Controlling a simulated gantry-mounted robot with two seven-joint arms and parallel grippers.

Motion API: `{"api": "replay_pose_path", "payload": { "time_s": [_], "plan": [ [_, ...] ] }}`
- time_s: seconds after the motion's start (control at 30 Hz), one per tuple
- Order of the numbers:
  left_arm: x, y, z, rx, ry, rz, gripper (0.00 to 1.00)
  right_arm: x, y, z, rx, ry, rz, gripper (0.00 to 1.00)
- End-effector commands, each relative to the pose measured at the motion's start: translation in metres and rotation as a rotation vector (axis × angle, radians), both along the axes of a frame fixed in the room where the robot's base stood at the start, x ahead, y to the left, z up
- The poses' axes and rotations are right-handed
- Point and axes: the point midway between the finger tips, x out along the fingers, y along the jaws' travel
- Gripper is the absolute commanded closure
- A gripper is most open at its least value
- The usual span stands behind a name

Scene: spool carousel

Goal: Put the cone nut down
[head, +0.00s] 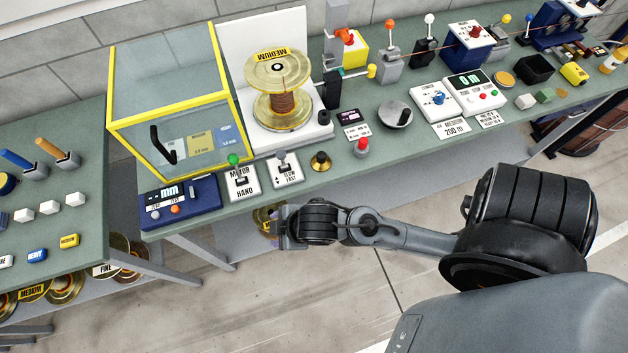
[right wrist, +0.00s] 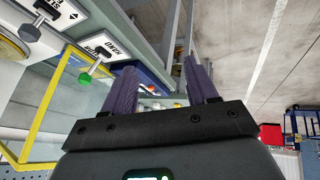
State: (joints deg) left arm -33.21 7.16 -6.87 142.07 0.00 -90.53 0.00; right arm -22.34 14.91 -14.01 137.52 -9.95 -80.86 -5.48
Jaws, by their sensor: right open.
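The cone nut (head: 320,161) appears to be the small brass cone with a dark top. It stands on the green bench near its front edge, right of the two lever panels. My right gripper (head: 283,228) hangs in front of the bench edge, below and left of the nut and apart from it. In the right wrist view its two purple fingers (right wrist: 160,68) are spread, with nothing held between them. I cannot make out the nut in that view. My left gripper is not in view.
A MEDIUM spool (head: 283,104) stands on a white stand behind the nut. A yellow-framed clear box (head: 170,100) is to the left. The MOTOR/HAND panel (head: 242,182) and a red button (head: 361,147) flank the nut. Bare bench lies along the front edge.

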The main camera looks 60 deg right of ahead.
Motion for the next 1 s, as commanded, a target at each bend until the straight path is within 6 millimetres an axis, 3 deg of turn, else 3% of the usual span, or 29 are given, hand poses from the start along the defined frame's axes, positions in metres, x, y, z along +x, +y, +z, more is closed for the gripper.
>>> {"api": "replay_pose_path", "payload": {
  "time_s": [0.1, 0.3, 0.77, 1.0],
  "plan": [
    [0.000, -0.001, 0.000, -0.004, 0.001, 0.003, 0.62, -0.038, -0.025, -0.012, 0.080, 0.136, -0.235, 0.42],
    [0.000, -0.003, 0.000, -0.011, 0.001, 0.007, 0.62, -0.070, -0.044, -0.020, 0.130, 0.243, -0.421, 0.42],
    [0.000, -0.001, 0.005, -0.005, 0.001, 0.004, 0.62, -0.073, -0.045, -0.016, 0.134, 0.254, -0.437, 0.42],
    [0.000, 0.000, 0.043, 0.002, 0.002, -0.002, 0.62, -0.073, -0.045, 0.023, 0.133, 0.254, -0.436, 0.42]
  ]
}}
